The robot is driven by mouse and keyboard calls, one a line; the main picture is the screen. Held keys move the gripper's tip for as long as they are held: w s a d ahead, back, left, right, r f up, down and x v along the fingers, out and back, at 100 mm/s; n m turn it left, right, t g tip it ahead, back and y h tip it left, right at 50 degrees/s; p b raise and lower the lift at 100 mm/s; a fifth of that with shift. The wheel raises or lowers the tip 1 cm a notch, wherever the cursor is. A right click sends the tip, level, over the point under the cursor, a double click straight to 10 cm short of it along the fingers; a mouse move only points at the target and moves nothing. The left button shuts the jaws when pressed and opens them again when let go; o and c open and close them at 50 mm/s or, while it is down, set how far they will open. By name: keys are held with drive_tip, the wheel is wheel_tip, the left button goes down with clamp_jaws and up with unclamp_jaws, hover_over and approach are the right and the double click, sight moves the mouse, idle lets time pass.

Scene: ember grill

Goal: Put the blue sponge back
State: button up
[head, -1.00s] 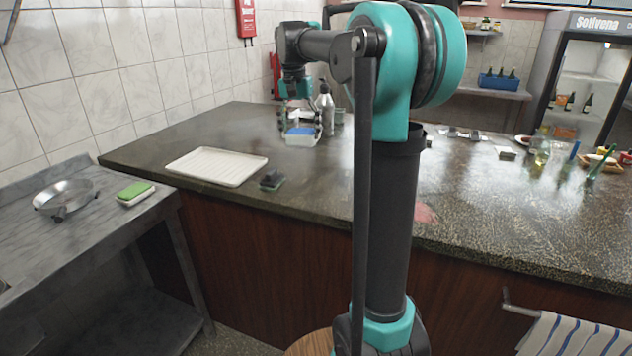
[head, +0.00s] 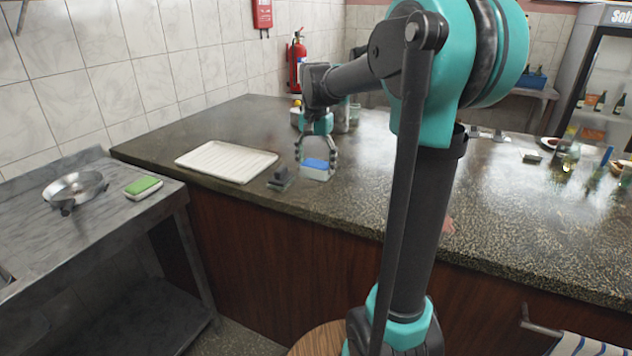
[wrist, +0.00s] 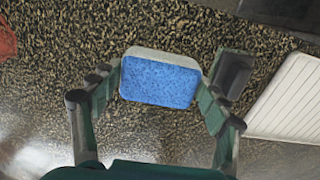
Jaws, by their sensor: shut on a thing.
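The blue sponge (head: 319,164) has a blue top and a white lower part; I cannot tell whether the white is a dish or a layer of the sponge. My gripper (head: 317,168) points down over the counter and is shut on the blue sponge. In the wrist view the blue sponge (wrist: 160,82) sits level between the two fingers (wrist: 161,97). Whether its underside touches the counter is hard to tell.
A small dark block (head: 281,178) stands on the counter (head: 375,195) just left of the sponge. A white ribbed tray (head: 226,162) lies farther left. A green sponge (head: 142,185) and a metal pan (head: 75,188) are on the lower metal table. Bottles and dishes stand at the right.

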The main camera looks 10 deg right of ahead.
sight(316, 163)
wheel_tip(316, 163, down, 6)
drive_tip(key=shift+r, duration=0.1)
drive_tip(key=o, duration=1.2)
wheel_tip(316, 163, up, 12)
idle(0.4)
